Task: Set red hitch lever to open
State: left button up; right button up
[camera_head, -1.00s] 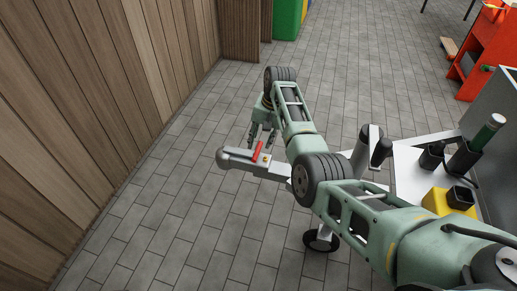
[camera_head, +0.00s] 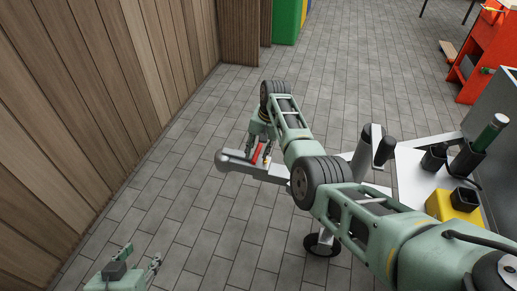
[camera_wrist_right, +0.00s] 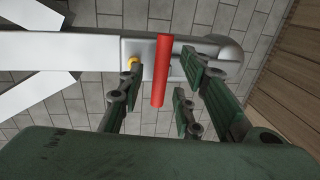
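The red hitch lever (camera_head: 257,152) sits on top of the grey hitch coupler (camera_head: 228,158) at the end of the trailer's tongue. In the right wrist view the lever (camera_wrist_right: 161,82) is a red bar crossing the grey coupler (camera_wrist_right: 110,48), with a small yellow part beside it. My right gripper (camera_head: 262,157) is over the coupler. Its fingers (camera_wrist_right: 165,95) are open on both sides of the lever, with gaps visible. My left gripper (camera_head: 142,256) is open and empty at the lower left, away from the hitch.
The trailer's light platform (camera_head: 410,180) carries dark cups and a yellow block (camera_head: 453,204). A small wheel (camera_head: 321,246) stands below it. A wooden wall (camera_head: 70,120) runs along the left. A red cabinet (camera_head: 483,60) stands at the far right. The paved floor around the coupler is clear.

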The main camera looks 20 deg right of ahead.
grip_shut()
dwell(0.5)
